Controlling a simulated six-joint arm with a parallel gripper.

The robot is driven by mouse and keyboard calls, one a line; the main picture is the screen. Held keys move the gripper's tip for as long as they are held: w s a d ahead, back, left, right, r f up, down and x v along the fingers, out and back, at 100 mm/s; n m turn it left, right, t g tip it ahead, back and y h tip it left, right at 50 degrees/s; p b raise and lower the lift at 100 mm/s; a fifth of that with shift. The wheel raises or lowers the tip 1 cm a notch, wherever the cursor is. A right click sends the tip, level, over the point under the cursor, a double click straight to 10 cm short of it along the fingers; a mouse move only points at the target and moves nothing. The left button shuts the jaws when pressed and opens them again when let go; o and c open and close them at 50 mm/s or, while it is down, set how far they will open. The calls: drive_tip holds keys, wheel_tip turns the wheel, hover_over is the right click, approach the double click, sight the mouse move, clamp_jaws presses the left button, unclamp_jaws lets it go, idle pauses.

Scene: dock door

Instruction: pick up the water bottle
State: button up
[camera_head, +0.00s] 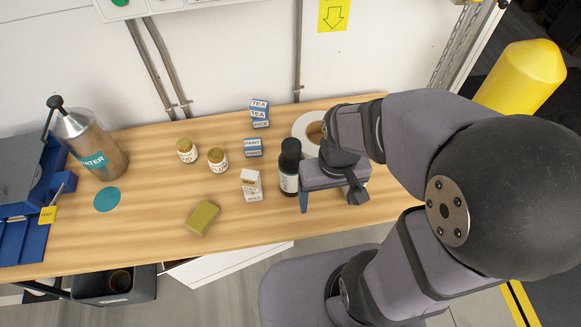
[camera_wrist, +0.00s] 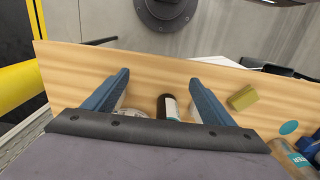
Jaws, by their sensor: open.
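The water bottle (camera_head: 92,145) is a metal flask with a teal label reading WATER. It stands upright at the left end of the wooden table in the head view. Part of it shows at the lower right corner of the wrist view (camera_wrist: 286,156). My gripper (camera_head: 329,201) is at the right part of the table, far from the water bottle. Its two blue fingers are spread apart with nothing held, also in the wrist view (camera_wrist: 159,76). A black bottle (camera_head: 290,167) with a white and teal label stands just left of my gripper; it shows between the fingers in the wrist view (camera_wrist: 167,108).
A teal disc (camera_head: 107,199) lies beside the water bottle, and a blue machine (camera_head: 22,218) stands left of it. Two jars (camera_head: 217,160), small boxes (camera_head: 251,185) and a yellow-green block (camera_head: 203,218) occupy the middle. A white roll (camera_head: 304,124) is behind my gripper.

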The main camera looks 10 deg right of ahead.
drive_tip(key=shift+s+f, duration=0.1)
drive_tip(key=n+t+h, duration=0.8)
drive_tip(key=n+t, duration=0.8)
drive_tip(key=n, duration=1.4)
approach(287, 174)
drive_tip(key=x, duration=0.4)
drive_tip(key=shift+d+r, duration=0.2)
drive_tip(key=shift+d, duration=0.2)
drive_tip(key=shift+a+f+n, duration=0.15)
drive_tip(key=shift+a+n, duration=0.2)
drive_tip(key=shift+n, duration=0.15)
drive_tip(key=shift+x, duration=1.15)
